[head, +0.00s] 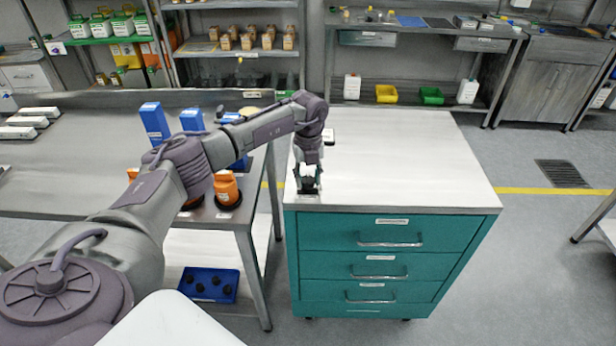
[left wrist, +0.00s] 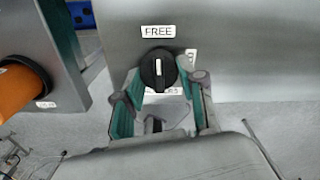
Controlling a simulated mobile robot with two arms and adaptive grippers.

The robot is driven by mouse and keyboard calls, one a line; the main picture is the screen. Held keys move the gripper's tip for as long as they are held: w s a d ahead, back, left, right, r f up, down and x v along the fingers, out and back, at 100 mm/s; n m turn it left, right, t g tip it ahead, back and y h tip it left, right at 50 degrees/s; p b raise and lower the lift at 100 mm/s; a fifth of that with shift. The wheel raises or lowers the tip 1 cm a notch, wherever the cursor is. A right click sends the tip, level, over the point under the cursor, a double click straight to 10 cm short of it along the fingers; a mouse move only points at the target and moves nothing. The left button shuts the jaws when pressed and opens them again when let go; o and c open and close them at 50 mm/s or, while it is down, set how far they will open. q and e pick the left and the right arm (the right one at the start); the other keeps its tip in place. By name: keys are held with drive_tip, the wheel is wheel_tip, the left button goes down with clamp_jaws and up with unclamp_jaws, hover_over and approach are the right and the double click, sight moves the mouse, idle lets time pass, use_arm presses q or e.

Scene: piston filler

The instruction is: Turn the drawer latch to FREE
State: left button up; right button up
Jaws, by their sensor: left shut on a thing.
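The drawer latch is a round black knob (left wrist: 158,69) with a white mark, on a grey metal top. The mark is upright in the left wrist view, towards the FREE label (left wrist: 158,31) above. A second label to its right and one below are partly hidden. My left gripper (head: 308,184) points down at the front left corner of the teal drawer cabinet (head: 338,232); its fingers (left wrist: 158,78) are shut on the knob's two sides. The cabinet's drawers look shut. My right gripper is not in view.
A steel bench (head: 75,188) stands left of the cabinet, with an orange bottle (head: 227,189) and blue boxes (head: 154,122) near my left arm. A blue tray (head: 209,284) lies on its lower shelf. Most of the cabinet top (head: 410,160) is clear.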

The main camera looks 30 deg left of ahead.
sight(308, 180)
use_arm(q)
drive_tip(key=o, duration=1.1)
drive_tip(key=shift+r, duration=0.1)
drive_tip(key=shift+o, duration=0.2)
wheel_tip(308, 180, up, 12)
